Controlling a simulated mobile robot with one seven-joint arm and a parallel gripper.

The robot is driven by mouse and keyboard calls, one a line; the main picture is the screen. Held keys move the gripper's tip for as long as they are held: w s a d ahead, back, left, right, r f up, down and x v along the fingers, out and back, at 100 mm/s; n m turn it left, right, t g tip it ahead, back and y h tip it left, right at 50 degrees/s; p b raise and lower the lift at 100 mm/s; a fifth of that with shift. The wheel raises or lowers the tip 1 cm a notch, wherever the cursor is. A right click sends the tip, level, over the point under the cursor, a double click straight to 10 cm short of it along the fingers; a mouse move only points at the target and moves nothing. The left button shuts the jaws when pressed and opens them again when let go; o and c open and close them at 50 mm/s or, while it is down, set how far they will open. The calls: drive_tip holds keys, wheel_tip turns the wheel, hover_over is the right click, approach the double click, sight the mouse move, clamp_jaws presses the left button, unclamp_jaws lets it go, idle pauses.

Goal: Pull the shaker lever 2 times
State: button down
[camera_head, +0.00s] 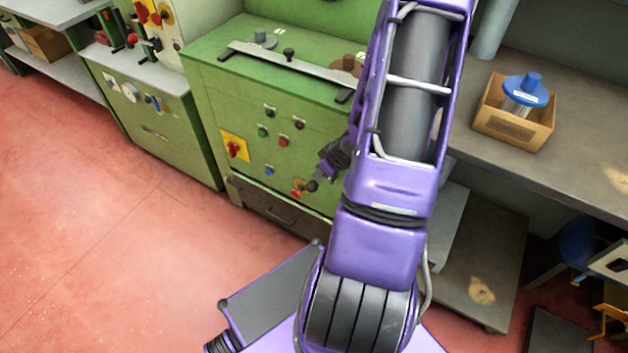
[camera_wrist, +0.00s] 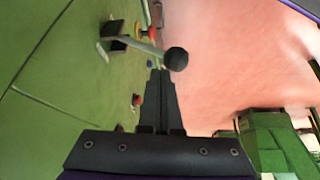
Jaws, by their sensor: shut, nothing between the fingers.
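The shaker is the green cabinet (camera_head: 255,115) in the head view. In the wrist view its lever is a pale rod with a black ball knob (camera_wrist: 176,59), standing out from a dark mount on the green panel. In the head view a dark round end (camera_head: 313,186), seemingly this knob, shows low at the cabinet's front. My gripper (camera_head: 322,173) is close to it there. In the wrist view my gripper (camera_wrist: 160,73) is shut and empty, its fingertips just below the knob. Whether they touch it I cannot tell. My arm hides the cabinet's right side.
Coloured buttons and a red switch on a yellow plate (camera_head: 235,147) sit on the front panel. A metal bar (camera_head: 290,65) lies along the cabinet top. A cardboard box (camera_head: 513,112) with a blue-topped spool stands on the right bench. The red floor (camera_head: 110,235) at left is clear.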

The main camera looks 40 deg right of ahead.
drive_tip(key=s+a+f, duration=0.1)
drive_tip(key=a+f, duration=0.3)
drive_tip(key=f, duration=0.3)
drive_tip(key=shift+s+f, duration=0.25)
drive_tip(key=shift+s, duration=0.15)
idle(6.8)
